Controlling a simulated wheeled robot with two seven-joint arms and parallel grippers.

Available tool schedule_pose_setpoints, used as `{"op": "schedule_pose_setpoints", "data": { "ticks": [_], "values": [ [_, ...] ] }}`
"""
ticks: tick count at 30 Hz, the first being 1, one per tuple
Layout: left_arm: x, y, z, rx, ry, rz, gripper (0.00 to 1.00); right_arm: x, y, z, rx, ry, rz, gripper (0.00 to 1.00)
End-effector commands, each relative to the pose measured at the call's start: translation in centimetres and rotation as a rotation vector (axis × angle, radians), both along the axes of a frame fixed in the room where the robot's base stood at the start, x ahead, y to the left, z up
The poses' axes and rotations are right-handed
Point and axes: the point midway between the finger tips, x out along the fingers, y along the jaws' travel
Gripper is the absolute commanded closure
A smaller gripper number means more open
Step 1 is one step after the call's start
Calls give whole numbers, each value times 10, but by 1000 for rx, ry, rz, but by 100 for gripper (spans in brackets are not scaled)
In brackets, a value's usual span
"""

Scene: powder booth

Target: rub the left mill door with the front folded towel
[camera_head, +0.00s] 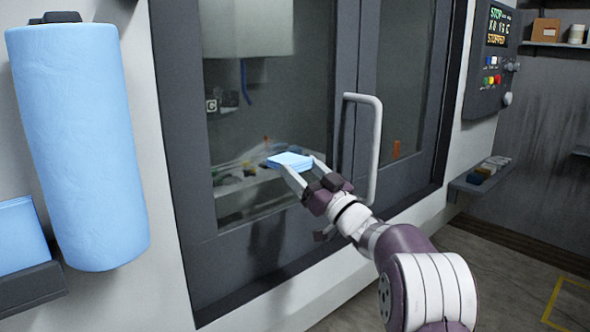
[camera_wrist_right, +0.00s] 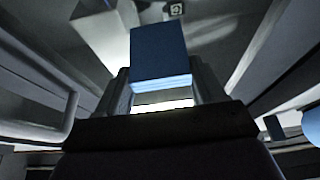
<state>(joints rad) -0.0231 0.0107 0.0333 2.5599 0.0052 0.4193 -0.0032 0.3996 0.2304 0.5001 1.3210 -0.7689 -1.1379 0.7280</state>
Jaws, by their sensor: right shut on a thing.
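The left mill door (camera_head: 178,120) has a dark grey frame around a large glass pane and stands closed in the head view. My right gripper (camera_head: 299,166) is shut on a light blue folded towel (camera_head: 289,160) and holds it in front of the lower part of the door's pane. Whether the towel touches the glass cannot be told. In the right wrist view the towel (camera_wrist_right: 160,55) sticks out between the two fingers. My left gripper is not in view.
A white vertical handle (camera_head: 377,150) stands out just right of my right gripper. A large blue roll (camera_head: 80,145) hangs at the left, above a tray with a blue stack (camera_head: 20,235). A control panel (camera_head: 492,60) and small shelf (camera_head: 480,180) are at the right.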

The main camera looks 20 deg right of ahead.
Motion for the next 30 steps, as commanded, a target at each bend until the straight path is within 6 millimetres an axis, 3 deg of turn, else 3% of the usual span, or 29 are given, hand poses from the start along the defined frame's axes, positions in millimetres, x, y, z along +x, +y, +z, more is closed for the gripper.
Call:
{"op": "schedule_pose_setpoints", "data": {
  "ticks": [11, 30],
  "values": [
    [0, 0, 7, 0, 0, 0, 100, -1, 1, 11, 0, 1, 0, 75],
    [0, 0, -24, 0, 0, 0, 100, -18, 54, 8, -2, 0, 4, 75]
  ]
}}
